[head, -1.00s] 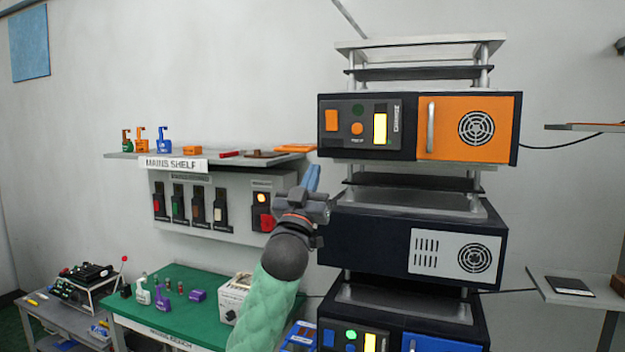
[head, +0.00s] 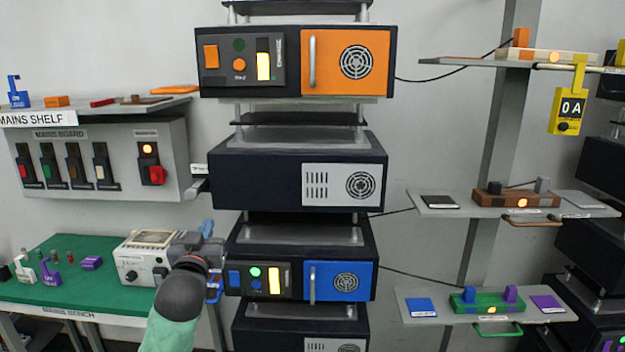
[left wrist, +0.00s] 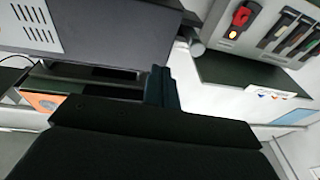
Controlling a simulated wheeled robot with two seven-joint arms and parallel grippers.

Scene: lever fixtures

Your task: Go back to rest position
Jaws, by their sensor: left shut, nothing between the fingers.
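My left gripper (head: 206,228) is shut and empty. In the head view it is in front of the rack, left of the blue-doored unit (head: 300,280) and right of the white meter box (head: 140,262). In the left wrist view its shut fingers (left wrist: 160,88) point toward the rack, with a dark unit (left wrist: 90,28) above them. I cannot tell from the views whether it touches anything. My right gripper is not in view.
An orange-doored unit (head: 345,62) and a dark grey-panelled unit (head: 300,170) sit above the blue one. The mains board (head: 130,150) hangs left, over the green bench (head: 60,285). Shelves (head: 590,210) stand right. Open wall lies between rack and shelves.

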